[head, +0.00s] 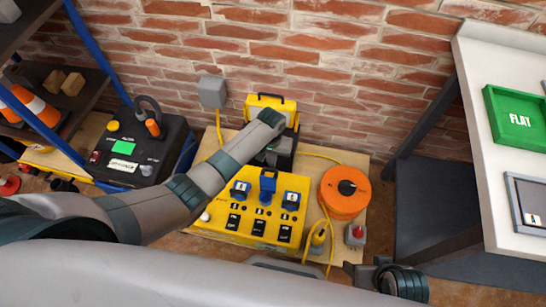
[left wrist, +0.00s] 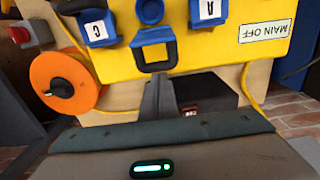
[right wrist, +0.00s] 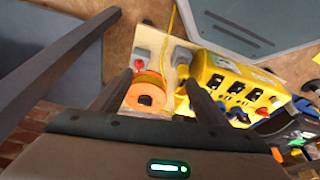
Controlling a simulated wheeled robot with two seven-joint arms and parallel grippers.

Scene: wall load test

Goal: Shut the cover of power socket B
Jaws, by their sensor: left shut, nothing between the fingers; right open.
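The yellow power box (head: 247,222) has three blue sockets in a row. The cover of socket B (head: 268,180), in the middle, stands raised; in the left wrist view the cover (left wrist: 154,48) shows as a blue frame beside its round socket (left wrist: 150,10). Sockets A (head: 240,187) and C (head: 291,198) flank it, lettered in both views. My left gripper (head: 271,157) is just behind the box's back edge, close to the raised cover; its closed fingers (left wrist: 158,88) hold nothing. My right gripper (right wrist: 158,88) is open and empty, away from the box.
An orange cable reel (head: 341,203) and a red-buttoned grey box (head: 355,234) stand right of the power box. A black case (head: 140,150) stands left. A yellow-framed lamp (head: 272,101) stands behind, near the brick wall. A white table (head: 490,190) is at the right.

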